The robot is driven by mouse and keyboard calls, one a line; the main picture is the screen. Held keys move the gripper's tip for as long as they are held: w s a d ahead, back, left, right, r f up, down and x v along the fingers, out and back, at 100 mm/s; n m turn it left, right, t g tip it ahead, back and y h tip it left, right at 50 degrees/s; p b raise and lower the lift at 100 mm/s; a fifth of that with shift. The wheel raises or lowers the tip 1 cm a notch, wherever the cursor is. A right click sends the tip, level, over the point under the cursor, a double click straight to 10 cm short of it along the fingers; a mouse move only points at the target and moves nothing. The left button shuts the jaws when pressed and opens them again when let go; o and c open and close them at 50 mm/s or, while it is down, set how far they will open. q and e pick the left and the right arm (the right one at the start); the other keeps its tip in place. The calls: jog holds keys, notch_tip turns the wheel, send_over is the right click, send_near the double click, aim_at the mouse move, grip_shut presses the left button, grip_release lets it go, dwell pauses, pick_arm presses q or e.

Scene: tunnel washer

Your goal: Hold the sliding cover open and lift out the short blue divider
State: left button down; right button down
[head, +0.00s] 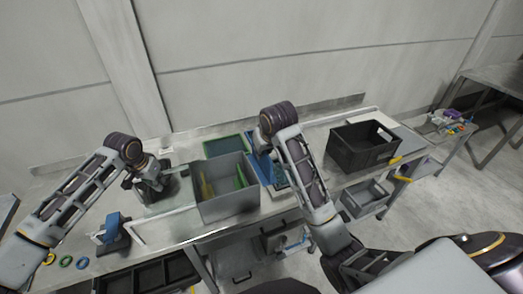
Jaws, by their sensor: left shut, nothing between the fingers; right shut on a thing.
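The grey box (228,203) stands open-topped at the middle of the bench, with yellow (206,187) and green (240,177) dividers inside. A pale, see-through panel (165,207), perhaps the sliding cover, lies left of the box. My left gripper (155,188) is shut and empty, near that panel. My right gripper (268,152) is above the bench just right of the box, shut on a blue piece, apparently the short blue divider. A blue surface (262,168) shows below it; my arm hides much there, so I cannot separate divider from any tray beneath.
A green tray (222,145) lies behind the box. A black crate (365,155) stands at right, with a grey bin (367,198) below. A blue-topped device (113,229) and coloured rings (66,261) are at front left.

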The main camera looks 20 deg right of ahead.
dwell(0.4)
pick_arm(q)
jog(key=shift+d, duration=3.6)
jog(key=shift+d, duration=3.6)
jog(key=shift+d, duration=2.05)
jog(key=shift+r, duration=0.1)
notch_tip(320, 180, up, 9)
jog(key=d, duration=0.1)
jog(key=shift+s, duration=0.1)
